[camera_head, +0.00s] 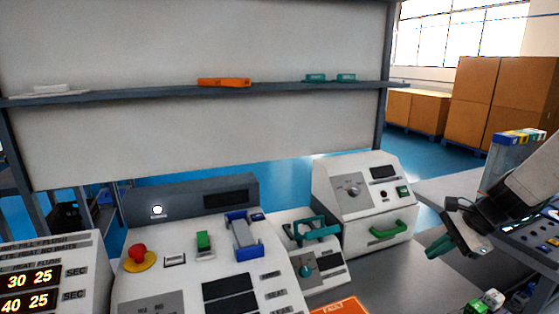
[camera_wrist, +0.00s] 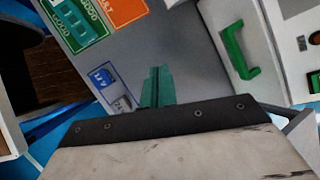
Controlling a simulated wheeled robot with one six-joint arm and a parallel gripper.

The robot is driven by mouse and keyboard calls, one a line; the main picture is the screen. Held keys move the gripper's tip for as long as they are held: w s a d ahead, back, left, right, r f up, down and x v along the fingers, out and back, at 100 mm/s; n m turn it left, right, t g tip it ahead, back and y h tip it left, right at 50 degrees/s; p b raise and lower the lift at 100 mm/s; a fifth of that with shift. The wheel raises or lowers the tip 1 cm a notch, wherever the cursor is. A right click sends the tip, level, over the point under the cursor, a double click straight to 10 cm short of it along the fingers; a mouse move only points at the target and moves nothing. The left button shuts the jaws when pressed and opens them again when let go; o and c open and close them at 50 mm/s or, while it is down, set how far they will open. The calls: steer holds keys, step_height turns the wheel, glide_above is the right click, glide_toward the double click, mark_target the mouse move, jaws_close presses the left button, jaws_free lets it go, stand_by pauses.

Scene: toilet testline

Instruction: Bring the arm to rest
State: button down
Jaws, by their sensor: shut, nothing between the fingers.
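My arm comes in from the right edge of the head view. My gripper (camera_head: 438,247) points down and to the left, in front of the right-hand control panel and to the right of the white console box. In the wrist view my gripper (camera_wrist: 157,86) shows its green fingers side by side, shut and empty. It is above a grey surface (camera_wrist: 190,50), touching nothing that I can see.
A white console box (camera_head: 362,205) with a green handle (camera_head: 387,230) stands left of my gripper. A control panel (camera_head: 535,235) is at right. A shelf (camera_head: 150,93) holds orange and green parts. A red button (camera_head: 138,252) is on the left console.

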steer(key=s+a+r+n+h, duration=0.2)
steer(key=s+n, duration=0.3)
steer(key=s, duration=0.3)
steer(key=s+a+r+n+g+h, duration=0.1)
steer(key=s+a+r+n+h, duration=0.1)
steer(key=s+a+r+n, duration=0.3)
steer(key=s+a+r+n+h, duration=0.1)
steer(key=s+a+r+n, duration=0.2)
steer(key=s+n, duration=0.4)
steer(key=s, duration=0.6)
steer(key=shift+a+r+g+h, duration=0.3)
steer(key=shift+g+h, duration=0.1)
steer(key=shift+a, duration=0.1)
